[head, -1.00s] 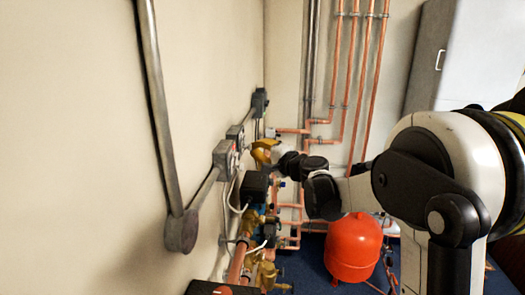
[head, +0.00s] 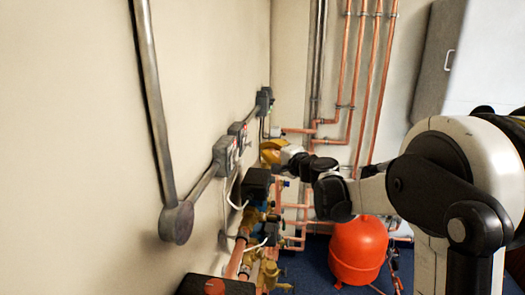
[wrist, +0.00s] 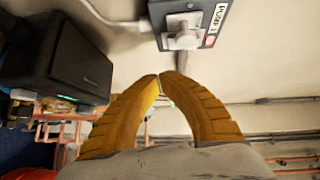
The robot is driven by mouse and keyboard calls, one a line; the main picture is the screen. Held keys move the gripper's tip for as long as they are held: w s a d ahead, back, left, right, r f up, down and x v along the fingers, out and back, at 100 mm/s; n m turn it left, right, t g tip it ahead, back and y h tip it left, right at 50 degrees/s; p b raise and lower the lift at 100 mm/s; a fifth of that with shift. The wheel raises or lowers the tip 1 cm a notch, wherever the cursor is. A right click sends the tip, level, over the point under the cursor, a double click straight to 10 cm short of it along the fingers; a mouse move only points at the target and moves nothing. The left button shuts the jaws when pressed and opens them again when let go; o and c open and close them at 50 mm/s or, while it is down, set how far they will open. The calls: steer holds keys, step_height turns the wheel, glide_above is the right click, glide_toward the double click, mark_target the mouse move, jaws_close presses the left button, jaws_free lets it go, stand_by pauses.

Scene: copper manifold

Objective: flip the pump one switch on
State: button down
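The pump one switch box (wrist: 190,24) is a grey wall box with a pale switch plate and a label reading "PUMP 1", at the top of the wrist view. A white rocker or plug-like piece (wrist: 183,38) sits on its face; its on or off position is too unclear to tell. My gripper (wrist: 160,76) has yellow ribbed fingers with the tips together and nothing between them. The tips appear just below the box, apart from it. In the head view my gripper (head: 270,150) is beside the wall boxes; which one is pump one is unclear there.
A black box with a green light (wrist: 78,65) stands close left of my fingers. Grey wall boxes (head: 225,153) line the left wall with conduit. Copper pipes (head: 350,90) and a red tank (head: 358,250) are beyond. Brass valves (head: 268,272) lie below.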

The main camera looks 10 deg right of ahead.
steer(key=f+v, duration=0.1)
steer(key=v, duration=0.9)
steer(key=shift+f+p, duration=0.35)
steer(key=shift+d, duration=0.1)
steer(key=s+a+f+n+g+h+b, duration=0.1)
steer(key=s+a+f+n+g+b, duration=0.3)
steer(key=s, duration=0.4)
steer(key=s+a+f+n+g+b, duration=0.1)
steer(key=s+a+f+n+b, duration=0.2)
steer(key=s+a+f, duration=0.35)
steer(key=s+d+f+n+g+h+b, duration=0.1)
steer(key=s+d+f+n+h+b, duration=0.1)
steer(key=s+f, duration=0.4)
steer(key=s+d+f+n+g+h+b, duration=0.2)
steer(key=s+f, duration=0.4)
steer(key=s, duration=0.6)
steer(key=d+n+h+b, duration=0.1)
steer(key=d, duration=0.1)
steer(key=shift+s+d+f+n+h, duration=0.15)
steer(key=shift+d+f+n+h, duration=0.15)
steer(key=shift+f, duration=0.1)
